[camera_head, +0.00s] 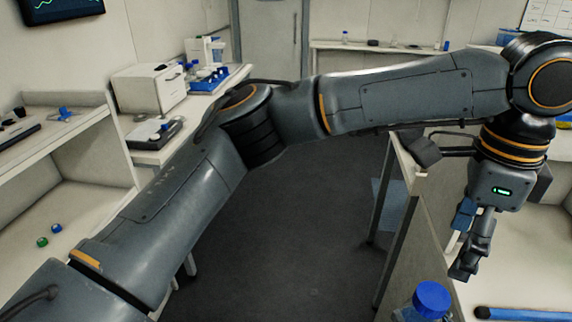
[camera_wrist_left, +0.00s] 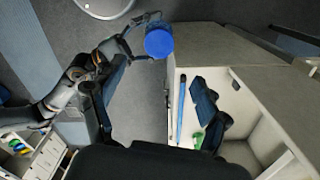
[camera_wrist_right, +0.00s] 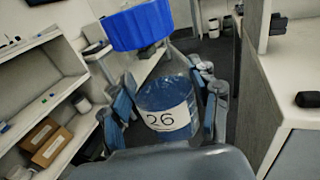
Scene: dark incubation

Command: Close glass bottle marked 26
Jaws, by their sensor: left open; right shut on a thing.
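The glass bottle marked 26 (camera_wrist_right: 178,118) is clear, with a white label, and stands between the fingers of my right gripper (camera_wrist_right: 165,92), which is shut on it. A blue cap (camera_wrist_right: 140,26) sits at its top; I cannot tell whether it is tight. In the head view the cap (camera_head: 432,299) shows at the bottom edge with part of the glass below. My left gripper (camera_head: 470,248) is open and empty, pointing down above the right bench, up and right of the cap. In the left wrist view the cap (camera_wrist_left: 159,41) lies beyond the open fingers.
A blue rod (camera_head: 520,313) lies on the right bench (camera_head: 540,270). A green cap (camera_head: 42,241) and a small blue cap (camera_head: 56,228) lie on the left bench. The floor (camera_head: 300,240) between the benches is clear. Brown boxes (camera_wrist_right: 45,140) sit on a shelf.

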